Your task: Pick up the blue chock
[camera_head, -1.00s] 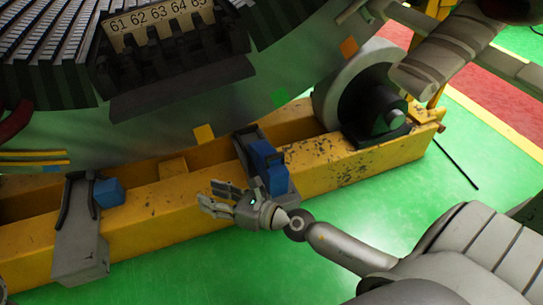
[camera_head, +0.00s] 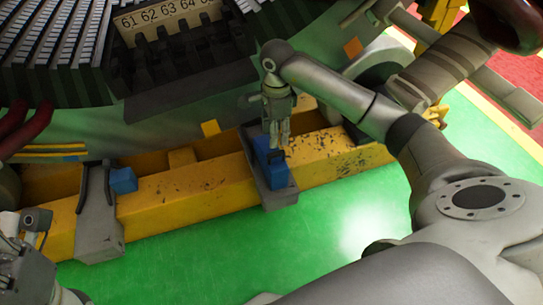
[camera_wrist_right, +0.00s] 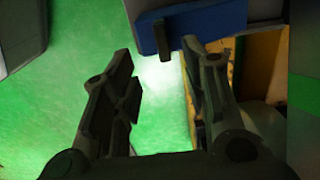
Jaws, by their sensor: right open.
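A blue chock (camera_head: 276,172) with a dark handle sits on a grey bracket (camera_head: 282,199) across the yellow beam. My right gripper (camera_head: 278,146) points down right above this chock, and its fingers overlap the chock's top in the head view. In the right wrist view the right gripper (camera_wrist_right: 160,72) is open with nothing between its fingers. The blue chock (camera_wrist_right: 208,27) and its dark handle (camera_wrist_right: 163,41) lie just beyond the fingertips. My left gripper (camera_head: 34,232) is partly in view at the lower left.
The yellow beam (camera_head: 190,205) runs under the large stator (camera_head: 190,100), whose curved underside is close behind my right gripper. The left grey bracket (camera_head: 99,235) stands over the beam. Green floor (camera_head: 200,262) in front of the beam is clear.

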